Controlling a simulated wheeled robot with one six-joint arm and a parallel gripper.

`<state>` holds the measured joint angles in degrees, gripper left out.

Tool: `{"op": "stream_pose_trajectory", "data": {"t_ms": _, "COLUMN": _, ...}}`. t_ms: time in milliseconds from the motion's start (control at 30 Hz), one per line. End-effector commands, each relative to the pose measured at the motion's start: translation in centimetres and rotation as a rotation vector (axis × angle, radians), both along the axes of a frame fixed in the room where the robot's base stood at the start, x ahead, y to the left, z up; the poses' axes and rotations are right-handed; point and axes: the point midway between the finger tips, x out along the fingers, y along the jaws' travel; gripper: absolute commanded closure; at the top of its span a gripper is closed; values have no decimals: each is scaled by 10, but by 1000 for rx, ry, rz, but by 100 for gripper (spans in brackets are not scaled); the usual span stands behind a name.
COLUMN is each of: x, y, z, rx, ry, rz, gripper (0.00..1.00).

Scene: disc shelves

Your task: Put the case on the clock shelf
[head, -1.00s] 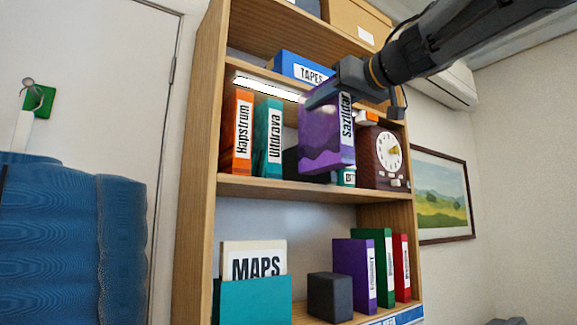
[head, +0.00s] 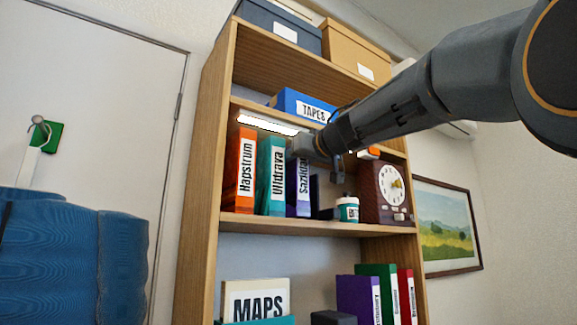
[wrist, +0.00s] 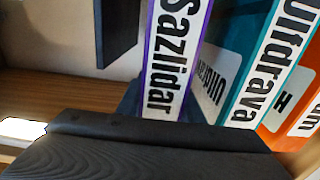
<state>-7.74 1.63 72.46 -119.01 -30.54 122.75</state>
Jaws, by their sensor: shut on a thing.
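The purple case (head: 298,205) with the white "Sazlidar" label stands upright on the clock shelf (head: 290,224), right of the teal case (head: 264,190). Its base appears to be at the shelf board; whether it bears fully on it I cannot tell. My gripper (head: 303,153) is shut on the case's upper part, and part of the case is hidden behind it. In the wrist view the purple case (wrist: 177,55) is upright between a dark block and the teal case. The brown clock (head: 391,190) stands at the shelf's right end.
An orange case (head: 240,170) stands at the shelf's left end. A small teal-and-white tub (head: 347,208) and a dark block (head: 324,195) stand between the purple case and the clock. A lit strip (head: 268,123) and the blue TAPES box (head: 303,105) are above.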

Motion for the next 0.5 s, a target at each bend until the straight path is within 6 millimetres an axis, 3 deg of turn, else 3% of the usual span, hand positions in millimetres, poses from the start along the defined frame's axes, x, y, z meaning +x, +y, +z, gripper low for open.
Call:
{"op": "stream_pose_trajectory", "data": {"t_ms": 433, "x": -2, "y": -2, "z": -9, "rx": 2, "ry": -2, "rz": -2, "gripper": 100}}
{"op": "stream_pose_trajectory", "data": {"t_ms": 467, "x": -1, "y": -2, "z": -9, "rx": 1, "ry": -2, "rz": -2, "gripper": 64}}
{"op": "stream_pose_trajectory", "data": {"t_ms": 500, "x": -1, "y": -2, "z": -9, "rx": 1, "ry": -2, "rz": -2, "gripper": 57}}
